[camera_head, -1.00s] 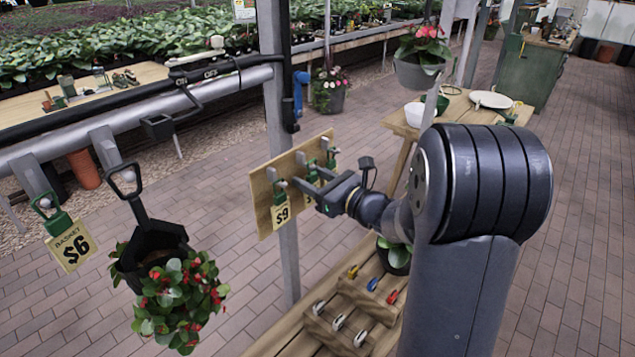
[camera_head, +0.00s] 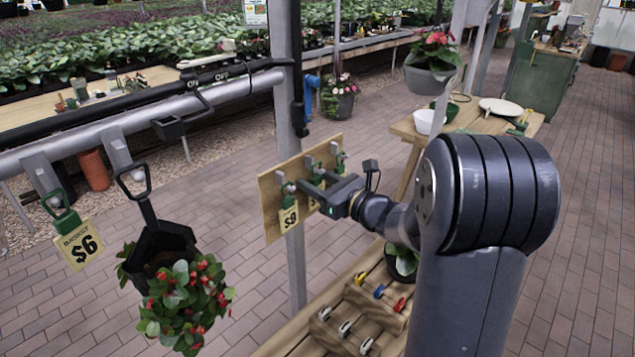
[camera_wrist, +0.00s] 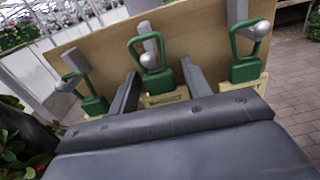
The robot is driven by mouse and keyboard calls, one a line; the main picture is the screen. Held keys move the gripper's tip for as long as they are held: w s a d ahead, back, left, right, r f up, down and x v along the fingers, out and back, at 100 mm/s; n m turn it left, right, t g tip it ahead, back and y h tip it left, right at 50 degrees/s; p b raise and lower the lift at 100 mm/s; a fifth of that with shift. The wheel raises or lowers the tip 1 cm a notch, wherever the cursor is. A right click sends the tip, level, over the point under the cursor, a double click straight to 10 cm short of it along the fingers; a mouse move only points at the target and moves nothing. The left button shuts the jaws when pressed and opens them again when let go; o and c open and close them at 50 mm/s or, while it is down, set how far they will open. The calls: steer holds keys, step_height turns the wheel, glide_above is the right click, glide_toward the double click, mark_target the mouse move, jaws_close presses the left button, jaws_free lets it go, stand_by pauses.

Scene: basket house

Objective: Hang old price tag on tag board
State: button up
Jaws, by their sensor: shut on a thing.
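The tag board (camera_head: 270,208) is a tan wooden panel on a grey post, with metal ball-ended pegs. My gripper (camera_head: 308,188) is in front of it, shut on the middle price tag, whose green looped holder (camera_wrist: 158,80) lies between my fingers (camera_wrist: 160,88) in the wrist view. The middle peg's ball (camera_wrist: 149,61) shows inside that loop; I cannot tell whether the loop bears on the peg. Green-holder tags are at the left peg (camera_wrist: 93,105) and right peg (camera_wrist: 246,70). The left one reads $9 (camera_head: 289,216). The middle tag's face is mostly hidden.
A "BASKET $6" tag (camera_head: 80,246) and a hanging basket of red flowers (camera_head: 185,305) hang from the rail (camera_head: 130,122) at left. A wooden bench with coloured clips (camera_head: 378,291) is below my arm. Brick floor is open at right.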

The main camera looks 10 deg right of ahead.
steer(key=shift+f+b, duration=0.2)
steer(key=shift+b, duration=0.1)
steer(key=shift+w+a+f+b, duration=0.1)
steer(key=shift+f+b, duration=0.2)
steer(key=shift+b, duration=0.1)
stand_by(0.5)
steer(key=o, duration=0.8)
steer(key=shift+o, duration=0.2)
steer(key=b+v, duration=0.1)
steer(key=v, duration=1)
steer(key=shift+b, duration=0.4)
steer(key=shift+w+a, duration=0.1)
steer(key=p+x, duration=0.1)
steer(key=x, duration=0.2)
steer(key=p+x, duration=0.1)
steer(key=x, duration=0.3)
steer(key=r+p+x, duration=0.1)
steer(key=x, duration=0.2)
steer(key=shift+w+a, duration=0.15)
steer(key=shift+w, duration=0.15)
steer(key=shift+f, duration=0.15)
